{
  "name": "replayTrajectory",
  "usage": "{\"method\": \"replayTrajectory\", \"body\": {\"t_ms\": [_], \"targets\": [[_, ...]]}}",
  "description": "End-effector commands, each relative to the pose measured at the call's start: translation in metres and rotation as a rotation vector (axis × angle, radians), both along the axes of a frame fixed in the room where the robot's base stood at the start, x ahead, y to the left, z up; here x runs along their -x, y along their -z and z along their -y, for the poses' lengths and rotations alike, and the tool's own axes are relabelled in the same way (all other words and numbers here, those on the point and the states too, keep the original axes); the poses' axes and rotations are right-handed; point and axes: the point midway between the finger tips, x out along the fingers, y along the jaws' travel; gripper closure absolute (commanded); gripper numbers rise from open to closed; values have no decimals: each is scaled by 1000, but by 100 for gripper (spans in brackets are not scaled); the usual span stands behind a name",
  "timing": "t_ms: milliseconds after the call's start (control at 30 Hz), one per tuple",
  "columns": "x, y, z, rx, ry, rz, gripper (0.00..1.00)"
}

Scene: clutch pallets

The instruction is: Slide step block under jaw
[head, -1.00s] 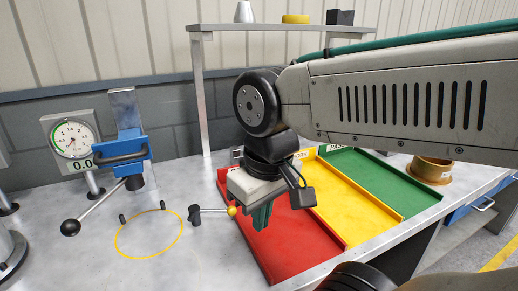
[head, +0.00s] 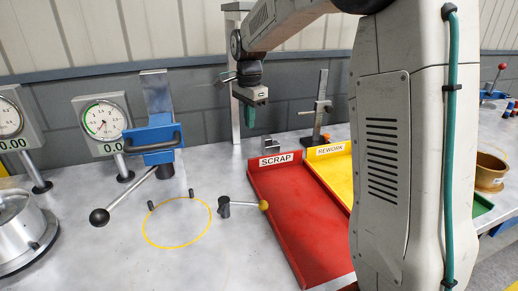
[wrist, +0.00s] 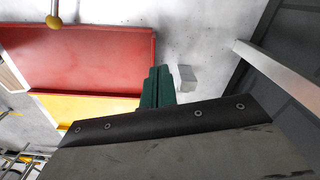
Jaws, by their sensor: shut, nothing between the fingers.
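A small grey stepped block (head: 270,146) stands on the bench behind the red scrap tray. It also shows in the wrist view (wrist: 185,79), just beyond the fingers. An upright metal gauge stand (head: 320,110) rises to the right of the block, behind the yellow tray; its side arm looks like the jaw, but its detail is too small to tell. My gripper (head: 250,120) points down near the shelf post, with green fingers closed together and empty. It is above and slightly left of the block in the head view, apart from it. The fingers also show in the wrist view (wrist: 157,88).
A red tray (head: 300,215) and yellow tray (head: 334,170) lie in front of the block. A shelf post (head: 235,110) stands close behind my gripper. A ball-ended lever (head: 224,207) and a blue press (head: 152,138) are to the left. My arm hides much of the right side.

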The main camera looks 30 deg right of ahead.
Motion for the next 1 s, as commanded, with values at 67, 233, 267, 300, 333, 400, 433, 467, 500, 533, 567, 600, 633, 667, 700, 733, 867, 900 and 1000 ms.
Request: {"method": "replayTrajectory", "body": {"t_ms": [67,233,267,300,333,400,433,467,500,533,567,600,633,667,700,733,867,900,1000], "targets": [[-28,20,10,-4,109,-12,100],[-61,45,24,-6,269,-18,100],[-64,48,26,-7,284,-18,100],[-67,51,27,-7,300,-19,100],[-68,53,27,-7,307,-20,100],[-70,58,28,-7,317,-21,100],[-70,61,28,-7,318,-22,100],[-69,65,28,-7,318,-23,100],[-69,71,28,-7,318,-22,100],[-69,75,28,-7,317,-22,100],[-69,81,28,-7,317,-24,100],[-69,89,28,-7,317,-23,100],[-69,96,28,-7,316,-24,100],[-69,102,28,-7,316,-24,100],[-69,111,28,-7,316,-24,100],[-68,118,28,-6,316,-25,100],[-68,145,28,-7,315,-24,100],[-68,153,28,-7,315,-23,100],[-66,153,44,-6,318,-19,100]]}}
